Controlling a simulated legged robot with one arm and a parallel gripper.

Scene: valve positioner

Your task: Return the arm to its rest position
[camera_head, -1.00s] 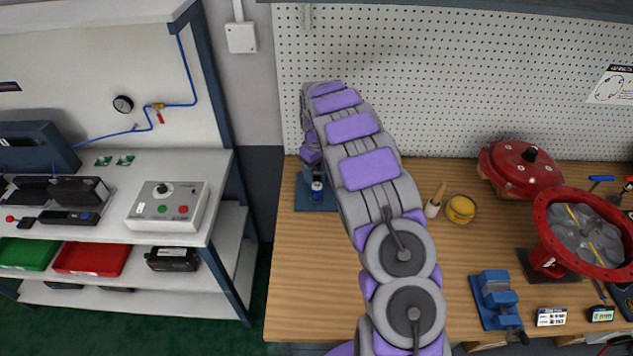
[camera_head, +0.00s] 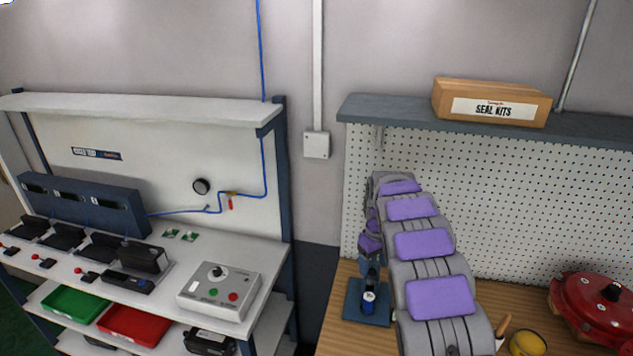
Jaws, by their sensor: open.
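My arm (camera_head: 425,250), grey with purple pads, reaches away from me over the wooden bench, and its far end bends down. My gripper (camera_head: 371,266) is small and partly hidden at that end, on the left side of the arm, and it is open. It hangs above or just behind a small blue and black part (camera_head: 368,303) on a dark blue base plate (camera_head: 352,312). Whether it touches that part I cannot tell.
The wooden bench (camera_head: 338,335) carries a yellow tin (camera_head: 527,343) and a red domed housing (camera_head: 597,308). A pegboard (camera_head: 520,205) and a shelf (camera_head: 390,112) with a seal kits box (camera_head: 492,103) stand behind. A white workstation (camera_head: 170,268) with a control box (camera_head: 219,290) is at left.

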